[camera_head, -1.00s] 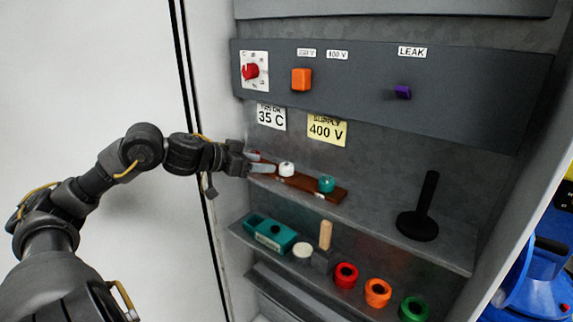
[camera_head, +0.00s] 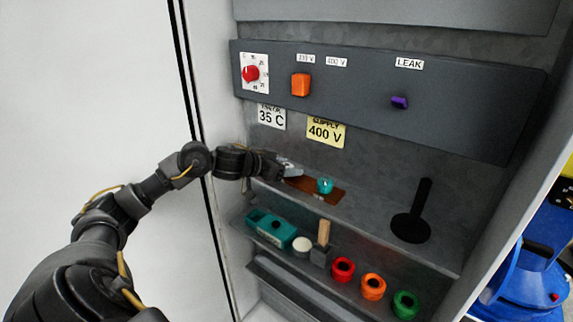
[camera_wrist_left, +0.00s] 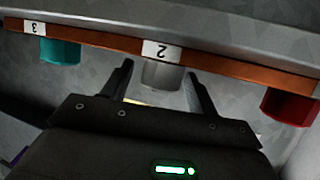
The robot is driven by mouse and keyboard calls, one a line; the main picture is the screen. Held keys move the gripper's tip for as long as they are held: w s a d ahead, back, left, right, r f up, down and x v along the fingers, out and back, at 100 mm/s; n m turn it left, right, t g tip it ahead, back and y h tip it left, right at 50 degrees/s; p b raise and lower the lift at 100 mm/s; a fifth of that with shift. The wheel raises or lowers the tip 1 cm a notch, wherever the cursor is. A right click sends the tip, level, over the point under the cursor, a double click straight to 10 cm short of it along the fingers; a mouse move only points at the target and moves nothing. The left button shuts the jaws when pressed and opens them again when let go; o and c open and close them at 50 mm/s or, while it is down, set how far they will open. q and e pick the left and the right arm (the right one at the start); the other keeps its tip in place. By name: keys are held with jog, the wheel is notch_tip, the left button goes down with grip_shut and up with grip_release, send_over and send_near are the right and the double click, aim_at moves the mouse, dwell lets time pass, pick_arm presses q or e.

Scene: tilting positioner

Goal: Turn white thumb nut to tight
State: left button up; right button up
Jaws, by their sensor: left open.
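The white thumb nut (camera_wrist_left: 163,78) shows in the left wrist view under the label 2 on a brown strip (camera_wrist_left: 235,66). My left gripper (camera_wrist_left: 158,70) is open, with one finger on each side of the nut and a gap visible at both sides. My right gripper is not in view.
A panel above carries a red knob (camera_head: 251,73), an orange switch (camera_head: 300,85) and a purple knob (camera_head: 399,102). A black post (camera_head: 411,228) stands right on the shelf. The lower shelf holds a teal box (camera_head: 270,230) and red, orange and green rings (camera_head: 405,305).

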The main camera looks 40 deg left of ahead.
pick_arm(q)
jog(key=shift+c, duration=0.5)
jog(key=c, duration=0.9)
jog(key=shift+m+h, duration=0.3)
jog(key=shift+h, duration=0.1)
jog(key=m+g+h+p, duration=0.1)
jog(key=m+h, duration=0.1)
jog(key=m+g+h+p, duration=0.1)
jog(key=m+h, duration=0.1)
jog(key=shift+w+r+g+h+p, duration=0.1)
jog(key=shift+r+g+h+p, duration=0.1)
jog(key=shift+g+h+p, duration=0.15)
jog(key=shift+f+m+g+h+p, duration=0.15)
jog(key=shift+m+g+h+p, duration=0.2)
jog(key=shift+m+g+h, duration=0.9)
jog(key=shift+m+y, duration=0.3)
jog(key=shift+m, duration=0.05)
jog(key=o, duration=1)
